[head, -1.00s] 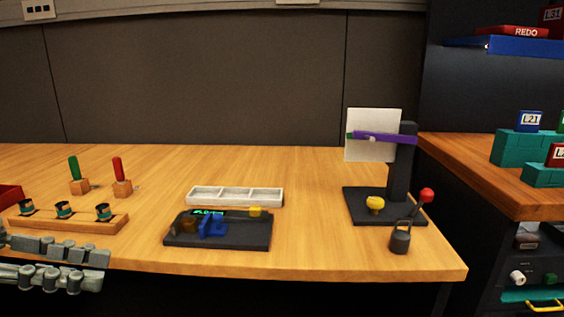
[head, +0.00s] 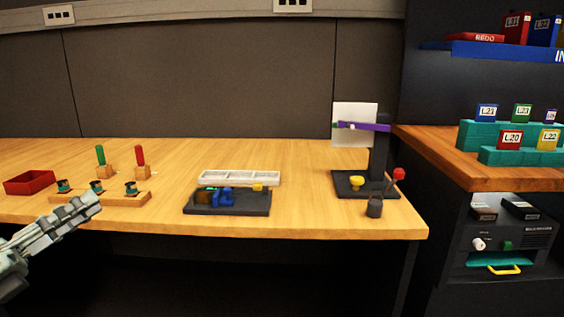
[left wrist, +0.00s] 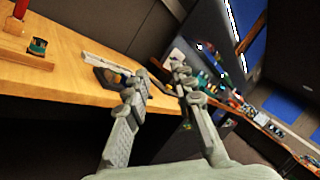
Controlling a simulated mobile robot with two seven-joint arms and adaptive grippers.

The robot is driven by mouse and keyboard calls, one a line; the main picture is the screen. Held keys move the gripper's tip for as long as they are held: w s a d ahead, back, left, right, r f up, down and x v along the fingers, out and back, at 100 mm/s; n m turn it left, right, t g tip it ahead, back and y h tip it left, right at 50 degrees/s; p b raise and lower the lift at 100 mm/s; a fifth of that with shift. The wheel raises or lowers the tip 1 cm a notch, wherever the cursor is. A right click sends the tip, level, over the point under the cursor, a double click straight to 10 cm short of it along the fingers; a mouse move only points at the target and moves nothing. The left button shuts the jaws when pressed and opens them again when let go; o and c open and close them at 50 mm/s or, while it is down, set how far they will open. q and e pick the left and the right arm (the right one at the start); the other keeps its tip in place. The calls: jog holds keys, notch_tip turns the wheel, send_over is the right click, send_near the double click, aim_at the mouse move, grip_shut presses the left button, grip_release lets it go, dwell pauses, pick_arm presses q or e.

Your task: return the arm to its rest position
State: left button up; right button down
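My left gripper (head: 92,207) comes in from the lower left of the head view, in front of the table's front edge, and holds nothing that I can see. In the left wrist view its two fingers (left wrist: 157,88) stand apart with a clear gap and nothing between them. The dark panel (head: 230,208) with blue and yellow parts lies on the table to the right of the gripper, apart from it. My right gripper is in neither view.
A wooden rack (head: 105,199) with several dark cylinders, a red bin (head: 30,182) and a green and a red handle stand near the gripper. A white tray (head: 240,178) lies behind the panel. A dark stand (head: 380,160) is on the right. Space before the table is open.

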pick_arm(q)
jog(key=w+a+f+n+t+y, duration=0.1)
jog(key=w+a+f+n+y, duration=0.1)
jog(key=a+f+n+y, duration=0.5)
jog(key=w+a+f+n+y, duration=0.1)
jog(key=a+f+n+y, duration=0.3)
jog(key=f+n+y, duration=0.65)
notch_tip(320, 180, down, 10)
jog(key=s+n+g, duration=0.3)
jog(key=n+g, duration=0.1)
jog(key=n, duration=0.4)
jog(key=s+d+f+n+g+h, duration=0.1)
jog(key=s+d+f+n+g, duration=0.2)
jog(key=f, duration=0.8)
jog(key=s+d+f+n+g+h+p, duration=0.1)
jog(key=s+d+f+n+g+h, duration=0.1)
jog(key=s+d+f+n+g, duration=0.2)
jog(key=s+d+f+g, duration=0.3)
jog(key=s+d+f, duration=0.3)
jog(key=s+d, duration=0.2)
jog(key=shift+s+d+f+g, duration=0.15)
jog(key=shift+s+f+g, duration=0.25)
jog(key=shift+s, duration=0.9)
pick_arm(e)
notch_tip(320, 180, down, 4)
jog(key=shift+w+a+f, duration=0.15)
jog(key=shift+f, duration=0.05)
